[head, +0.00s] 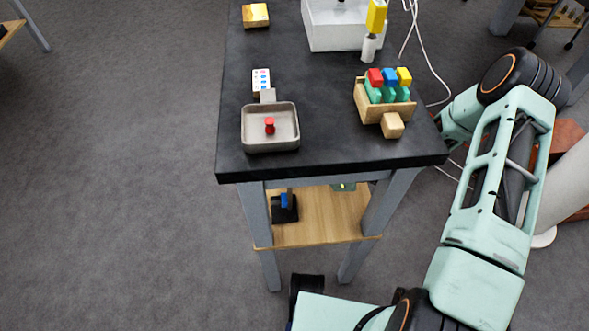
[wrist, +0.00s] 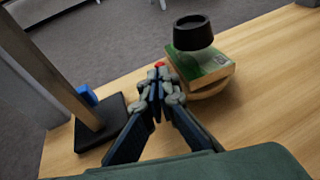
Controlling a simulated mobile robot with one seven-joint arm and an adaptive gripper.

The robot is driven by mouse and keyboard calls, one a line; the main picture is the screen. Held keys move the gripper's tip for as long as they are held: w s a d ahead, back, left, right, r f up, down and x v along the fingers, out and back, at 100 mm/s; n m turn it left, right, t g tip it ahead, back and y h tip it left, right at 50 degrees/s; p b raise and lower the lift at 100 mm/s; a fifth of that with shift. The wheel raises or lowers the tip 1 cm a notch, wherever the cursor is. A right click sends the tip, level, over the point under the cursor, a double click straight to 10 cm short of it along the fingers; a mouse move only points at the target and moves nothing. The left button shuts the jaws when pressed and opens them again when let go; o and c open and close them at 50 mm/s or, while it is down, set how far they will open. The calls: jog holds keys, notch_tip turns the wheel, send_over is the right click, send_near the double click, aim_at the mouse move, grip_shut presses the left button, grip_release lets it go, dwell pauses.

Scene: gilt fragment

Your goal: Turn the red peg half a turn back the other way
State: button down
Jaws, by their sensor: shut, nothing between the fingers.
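A small red peg-like piece (head: 269,125) stands in a grey tray (head: 253,140) on the black tabletop in the head view. A red bit (wrist: 159,64) shows just past my fingertips in the wrist view, mostly hidden behind them; I cannot tell what it belongs to. My gripper (wrist: 160,80) is shut and empty, with its fingertips together over the wooden lower shelf (wrist: 265,115). In the head view my gripper is low in front of the table, well apart from the grey tray, and its fingertips are not clear.
A green book (wrist: 205,65) with a black ring-like cup (wrist: 193,32) above it lies right of my fingertips. A wooden rack (head: 370,108) of coloured pieces is on the tabletop.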

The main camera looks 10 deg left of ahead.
jog(key=shift+s+a+p, duration=0.3)
jog(key=shift+s+a, duration=0.05)
jog(key=shift+a, duration=0.1)
jog(key=shift+s+a+p, duration=0.3)
jog(key=shift+a, duration=0.25)
jog(key=shift+s+a+p, duration=0.25)
jog(key=shift+a, duration=0.25)
jog(key=shift+a, duration=0.2)
jog(key=shift+d, duration=0.15)
dwell(0.9)
